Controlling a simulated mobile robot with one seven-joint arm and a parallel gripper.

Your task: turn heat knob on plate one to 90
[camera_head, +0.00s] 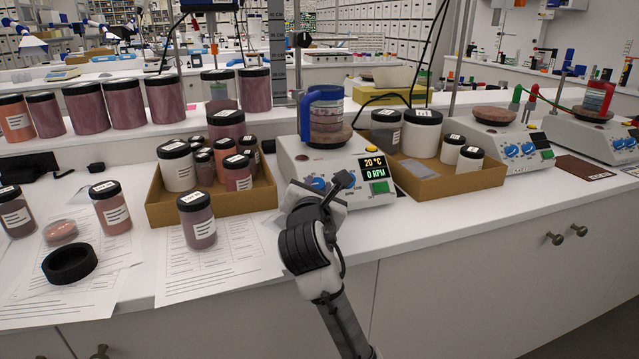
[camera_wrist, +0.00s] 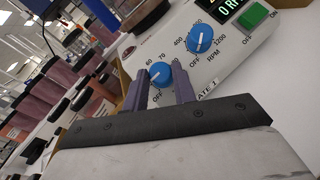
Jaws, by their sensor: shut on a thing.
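Plate one (camera_head: 300,162) is a white hotplate with a lit display reading 20 °C and 0 RPM. Its blue heat knob (camera_wrist: 163,71) shows in the wrist view, with a white pointer line and scale numbers such as 60 and 70 around it. My gripper (camera_wrist: 161,88) has its two grey-purple fingers on either side of this knob, shut on it. The blue RPM knob (camera_wrist: 200,38) is to the upper right, free of the fingers. In the head view my gripper (camera_head: 318,193) is at the plate's front panel and partly covers the knobs.
A green switch (camera_wrist: 254,15) is right of the knobs. A loose jar (camera_head: 197,222) stands on papers at the left.

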